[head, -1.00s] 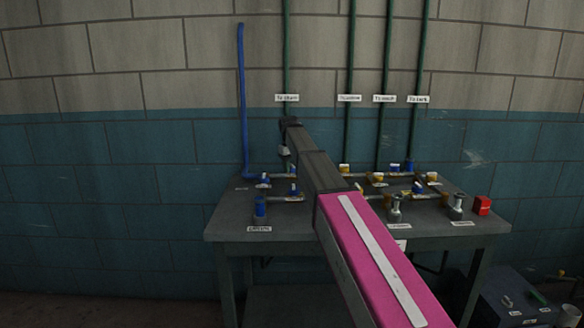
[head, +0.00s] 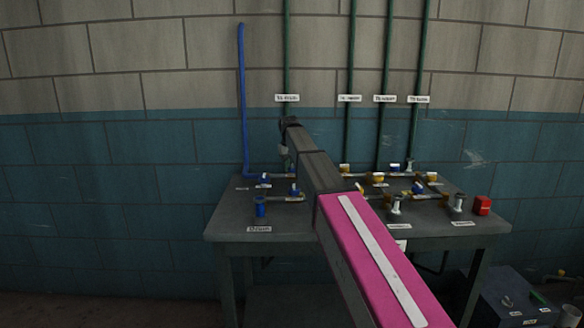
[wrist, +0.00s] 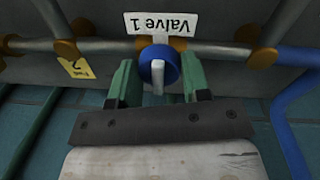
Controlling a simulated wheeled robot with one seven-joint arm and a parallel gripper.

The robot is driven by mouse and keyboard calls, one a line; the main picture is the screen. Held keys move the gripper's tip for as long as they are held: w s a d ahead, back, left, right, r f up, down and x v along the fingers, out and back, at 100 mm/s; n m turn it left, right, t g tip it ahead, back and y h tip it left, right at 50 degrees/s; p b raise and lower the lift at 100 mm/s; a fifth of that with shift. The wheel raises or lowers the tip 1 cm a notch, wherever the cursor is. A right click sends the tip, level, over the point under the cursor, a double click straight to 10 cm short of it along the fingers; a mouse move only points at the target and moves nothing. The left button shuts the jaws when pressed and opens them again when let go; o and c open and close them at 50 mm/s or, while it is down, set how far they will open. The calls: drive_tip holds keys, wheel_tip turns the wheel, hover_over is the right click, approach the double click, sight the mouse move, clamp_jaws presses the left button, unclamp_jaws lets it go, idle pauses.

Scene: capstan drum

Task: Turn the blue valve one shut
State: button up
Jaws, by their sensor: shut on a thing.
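The blue valve one (wrist: 158,66) is a round blue knob with a pale bar handle across its middle, on a grey pipe under the "Valve 1" label (wrist: 160,24). In the wrist view my gripper (wrist: 159,78) has one green finger on each side of the knob and is shut on it. The handle's bar stands upright in the picture, across the pipe's line. In the head view my arm hides most of the gripper, and I cannot tell which small blue knob is valve one.
The pipes and several other valves sit on a grey table (head: 235,222). A blue pipe (head: 242,100) and several green pipes climb the wall. A red block (head: 482,206) stands at the table's right. A dark box (head: 515,300) is on the floor at right.

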sight(290, 167)
drive_tip(key=o, duration=0.9)
drive_tip(key=shift+r, duration=0.15)
drive_tip(key=r, duration=1)
drive_tip(key=shift+a+r, duration=0.3)
drive_tip(key=shift+a, duration=0.1)
